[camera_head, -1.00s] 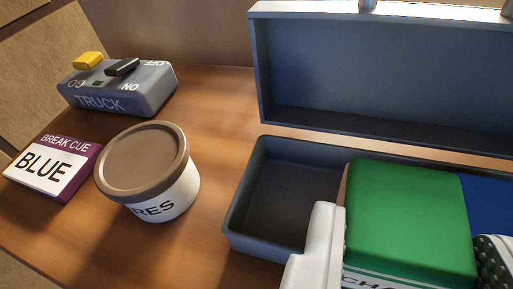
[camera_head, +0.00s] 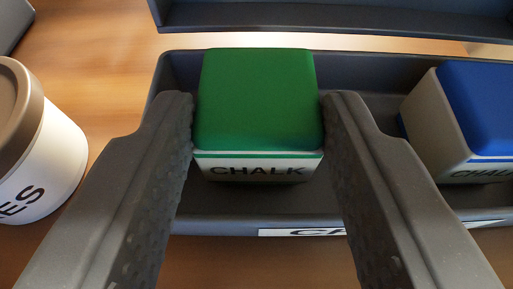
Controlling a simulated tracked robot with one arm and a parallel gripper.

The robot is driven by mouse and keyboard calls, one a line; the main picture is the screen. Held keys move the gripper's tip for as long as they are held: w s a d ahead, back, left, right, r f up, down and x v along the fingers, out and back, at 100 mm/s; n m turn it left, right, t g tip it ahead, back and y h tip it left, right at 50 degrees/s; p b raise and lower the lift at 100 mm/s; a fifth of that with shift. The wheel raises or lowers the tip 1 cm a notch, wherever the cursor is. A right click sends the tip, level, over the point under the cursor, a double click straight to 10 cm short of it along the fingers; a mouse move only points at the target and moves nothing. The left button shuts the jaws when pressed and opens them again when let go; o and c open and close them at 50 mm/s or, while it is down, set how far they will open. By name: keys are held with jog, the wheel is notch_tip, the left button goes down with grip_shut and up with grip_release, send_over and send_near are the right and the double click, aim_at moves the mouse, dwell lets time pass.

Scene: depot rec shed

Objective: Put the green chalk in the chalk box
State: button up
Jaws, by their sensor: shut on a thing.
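The green chalk (camera_head: 258,105) is a cube with a green top and a pale band reading CHALK. My gripper (camera_head: 258,125) is shut on it, one finger against its left side and one against its right. The green chalk is over the left part of the chalk box (camera_head: 240,221), a dark grey open box with a partly hidden label on its front. Whether the green chalk touches the box floor is hidden. The blue chalk (camera_head: 485,105) sits in the right part of the box, apart from my gripper.
A round tub (camera_head: 50,160) with a brown lid stands on the wooden table (camera_head: 105,60) to the left of the box. A grey object (camera_head: 10,22) is cut off at the upper left.

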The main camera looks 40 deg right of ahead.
jog(key=o, duration=1)
jog(key=p+v, duration=0.2)
jog(key=v, duration=1)
jog(key=shift+f, duration=0.1)
